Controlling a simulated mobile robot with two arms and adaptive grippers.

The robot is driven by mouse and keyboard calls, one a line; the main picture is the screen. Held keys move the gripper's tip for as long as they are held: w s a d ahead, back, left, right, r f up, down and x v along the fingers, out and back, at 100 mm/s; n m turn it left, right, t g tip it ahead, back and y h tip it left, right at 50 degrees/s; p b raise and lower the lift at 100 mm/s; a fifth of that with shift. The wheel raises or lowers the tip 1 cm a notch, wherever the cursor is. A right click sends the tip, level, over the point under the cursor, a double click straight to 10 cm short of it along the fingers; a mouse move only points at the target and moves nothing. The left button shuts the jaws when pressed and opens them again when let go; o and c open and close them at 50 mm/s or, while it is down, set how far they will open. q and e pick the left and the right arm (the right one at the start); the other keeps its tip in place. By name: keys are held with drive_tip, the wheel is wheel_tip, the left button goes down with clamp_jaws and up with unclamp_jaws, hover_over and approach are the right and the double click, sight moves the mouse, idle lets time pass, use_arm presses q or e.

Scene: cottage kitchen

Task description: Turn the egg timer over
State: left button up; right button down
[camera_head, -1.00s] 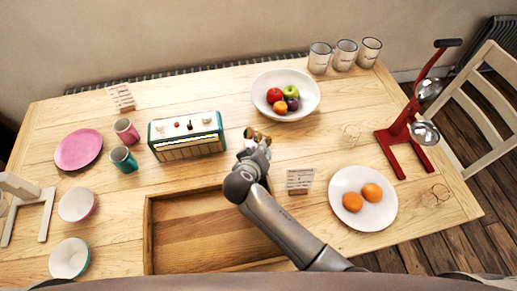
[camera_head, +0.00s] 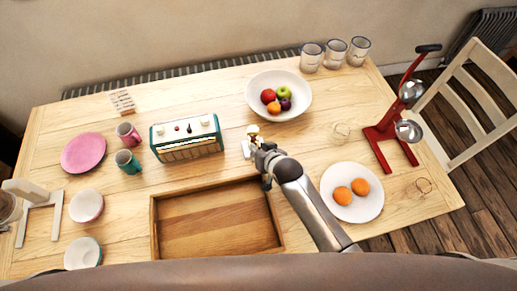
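A small egg timer (camera_head: 253,131) with a golden-brown top stands on the table, right of the teal radio and below the fruit bowl. Its lower part is hidden by my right gripper. My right gripper (camera_head: 252,149) is right at the timer, on its near side. I cannot tell whether its fingers are around the timer or only beside it, nor whether they are closed. My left gripper is not in view.
A teal radio (camera_head: 186,138) stands left of the timer. A white fruit bowl (camera_head: 300,108) is behind it. A wooden tray (camera_head: 154,232) lies in front, empty. A plate (camera_head: 350,210) with two oranges and a red juicer (camera_head: 384,148) are to the right.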

idle(0.3)
drive_tip(key=c, duration=1.3)
unclamp_jaws()
drive_tip(key=v, duration=1.2)
drive_tip(key=shift+d+f, duration=0.1)
drive_tip(key=shift+d, duration=0.05)
